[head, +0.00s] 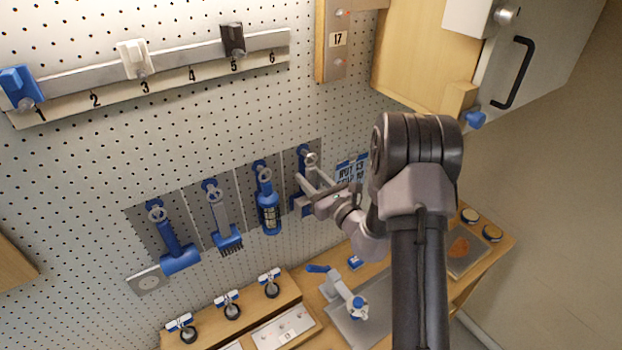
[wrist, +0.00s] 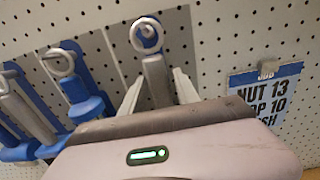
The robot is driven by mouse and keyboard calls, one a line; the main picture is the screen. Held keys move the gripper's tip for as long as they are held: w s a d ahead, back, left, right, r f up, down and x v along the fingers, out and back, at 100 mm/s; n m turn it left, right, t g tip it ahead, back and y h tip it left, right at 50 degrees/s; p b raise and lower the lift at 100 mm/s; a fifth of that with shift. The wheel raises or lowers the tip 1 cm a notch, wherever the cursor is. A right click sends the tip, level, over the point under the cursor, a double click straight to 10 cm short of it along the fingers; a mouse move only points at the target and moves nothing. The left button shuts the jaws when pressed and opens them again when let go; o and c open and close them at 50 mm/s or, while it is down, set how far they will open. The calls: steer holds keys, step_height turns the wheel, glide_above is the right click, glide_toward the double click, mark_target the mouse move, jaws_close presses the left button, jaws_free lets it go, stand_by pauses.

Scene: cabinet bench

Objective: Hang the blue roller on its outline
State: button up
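A tool with a grey handle (wrist: 157,82) and a ring at its top, apparently the blue roller, is at the rightmost grey panel (wrist: 183,40) on the pegboard. Its ring (wrist: 146,36) appears to be around the peg, with a blue outline showing behind it. My gripper (head: 309,186) is at the handle, with one finger on each side. Narrow gaps show between fingers and handle in the wrist view (wrist: 160,80), so it looks open. The tool's lower part is mostly hidden by my gripper.
Left of it hang a blue bottle (head: 268,213), a blue brush (head: 226,235) and a blue T-shaped tool (head: 180,259). A blue-and-white sign (wrist: 265,95) is close on the right. Below is a wooden bench (head: 310,282) with fixtures.

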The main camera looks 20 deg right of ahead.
steer(key=shift+o, duration=0.7)
steer(key=shift+s+d+f, duration=0.1)
steer(key=shift+s, duration=0.25)
steer(key=s+d+b, duration=0.3)
steer(key=s, duration=1.3)
steer(key=shift+s+b, duration=0.25)
steer(key=shift+b, duration=0.15)
